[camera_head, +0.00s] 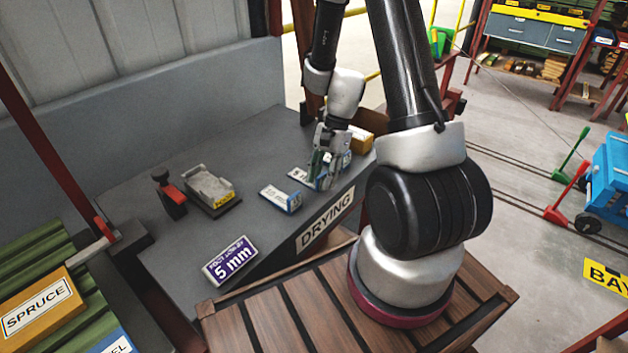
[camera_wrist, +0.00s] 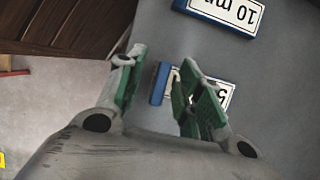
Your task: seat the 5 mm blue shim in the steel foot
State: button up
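The 5 mm blue shim (camera_wrist: 159,84) lies on the grey bench top, its white label partly hidden by a finger in the wrist view. In the head view the shim (camera_head: 299,175) shows beside and partly behind my fingers. My gripper (camera_wrist: 163,90) is open, with its green-padded fingers on either side of the shim's blue end. It also shows low over the bench in the head view (camera_head: 323,175); I cannot tell whether the pads touch the shim. The steel foot (camera_head: 209,185), with a yellow label, stands further left on the bench and looks empty.
A 10 mm blue shim (camera_wrist: 222,12) lies near the 5 mm one, also in the head view (camera_head: 280,198). A red-and-black clamp-like item (camera_head: 170,193) stands left of the foot. A purple 5 mm sign (camera_head: 230,261) lies at the front edge. Bench between shims and foot is clear.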

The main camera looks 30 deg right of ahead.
grip_shut()
dwell(0.3)
